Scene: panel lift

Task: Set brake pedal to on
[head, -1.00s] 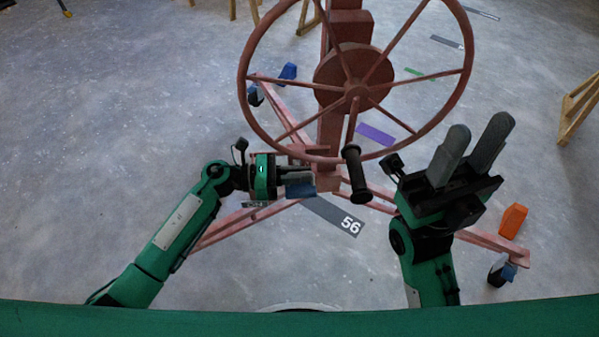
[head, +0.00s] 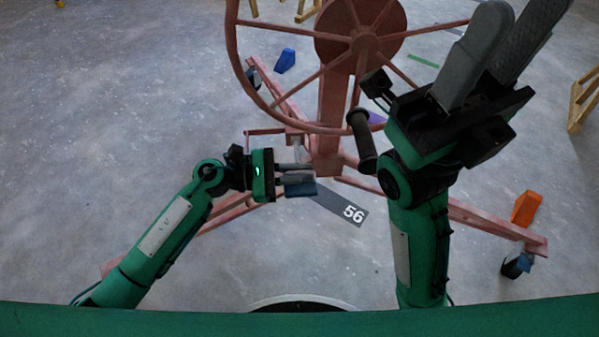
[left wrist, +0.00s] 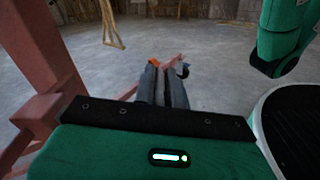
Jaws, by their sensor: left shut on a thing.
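My left gripper (head: 298,178) is shut low beside the red post of the panel lift (head: 332,115). A small dark blue pad (head: 302,189), which looks like the brake pedal, is at its fingertips, partly covered by the grey fingers. Whether it is set on or off I cannot tell. In the left wrist view the fingers (left wrist: 163,85) lie close together, and what is between them is hidden. My right gripper (head: 505,45) is raised at the upper right, its two grey fingers apart and empty.
The lift's large red handwheel (head: 236,60) stands above the left gripper, with a black handle (head: 361,140) near my right arm. Red legs spread over the floor. A blue wedge (head: 285,62) and an orange wedge (head: 526,208) lie near the casters. Wooden trestles stand farther off.

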